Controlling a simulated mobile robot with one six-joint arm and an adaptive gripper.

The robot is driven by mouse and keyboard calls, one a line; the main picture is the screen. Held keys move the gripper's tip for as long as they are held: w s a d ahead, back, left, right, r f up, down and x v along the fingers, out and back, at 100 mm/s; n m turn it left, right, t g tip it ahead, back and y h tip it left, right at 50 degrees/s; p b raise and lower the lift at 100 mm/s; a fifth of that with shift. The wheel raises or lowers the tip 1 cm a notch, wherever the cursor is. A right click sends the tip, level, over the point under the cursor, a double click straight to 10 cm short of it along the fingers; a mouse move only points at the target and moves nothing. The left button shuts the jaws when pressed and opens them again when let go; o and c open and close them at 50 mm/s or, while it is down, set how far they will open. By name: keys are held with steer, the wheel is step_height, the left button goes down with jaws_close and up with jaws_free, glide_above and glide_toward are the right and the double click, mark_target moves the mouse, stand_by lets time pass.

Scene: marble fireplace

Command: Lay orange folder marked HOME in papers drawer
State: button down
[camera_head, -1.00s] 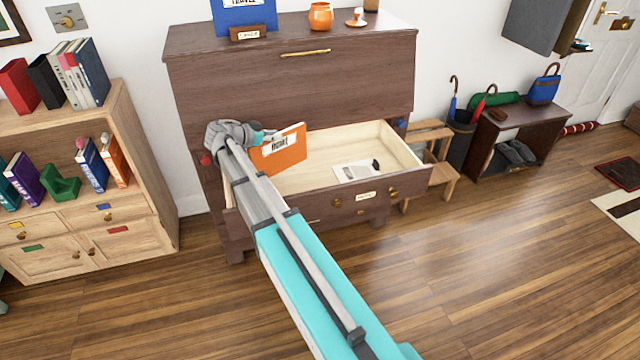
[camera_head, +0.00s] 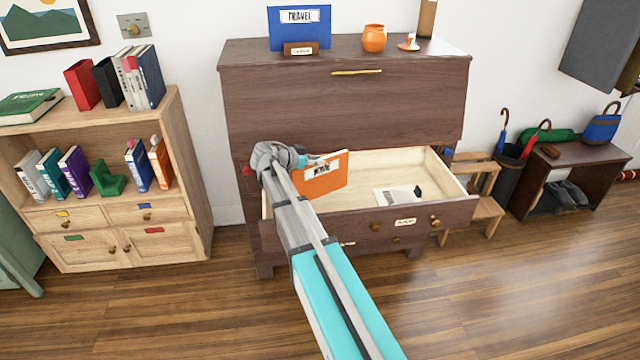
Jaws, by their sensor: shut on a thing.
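The orange folder (camera_head: 321,178) has a white label that seems to read HOME. It is tilted and held above the left part of the open drawer (camera_head: 445,188), which is pulled out of the dark wooden cabinet. My gripper (camera_head: 306,161) is shut on the folder's upper left side; my arm hides part of the fingers and the drawer's left end. A white paper with a dark item (camera_head: 400,194) lies on the drawer's floor, right of the folder. A small label plate (camera_head: 405,222) is on the drawer front; its text is too small to read.
A blue TRAVEL folder (camera_head: 299,27), an orange jar (camera_head: 374,38) and a small dish stand on the cabinet (camera_head: 345,95). A bookshelf (camera_head: 185,140) stands left. A step stool (camera_head: 487,210) is close to the drawer's right side. The floor in front is clear.

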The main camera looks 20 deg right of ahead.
mark_target(291, 176)
steer(key=shift+f+b, duration=1.1)
steer(key=shift+f, duration=0.4)
steer(key=shift+f+b, duration=1.85)
steer(key=shift+b, duration=0.05)
steer(key=shift+f, duration=0.15)
steer(key=c, duration=0.6)
jaws_free()
steer(key=shift+r, duration=0.25)
steer(key=p+v, duration=0.4)
steer(key=v, duration=0.6)
steer(key=shift+a+r, duration=0.15)
steer(key=shift+p+v, duration=0.35)
steer(key=shift+v, duration=0.45)
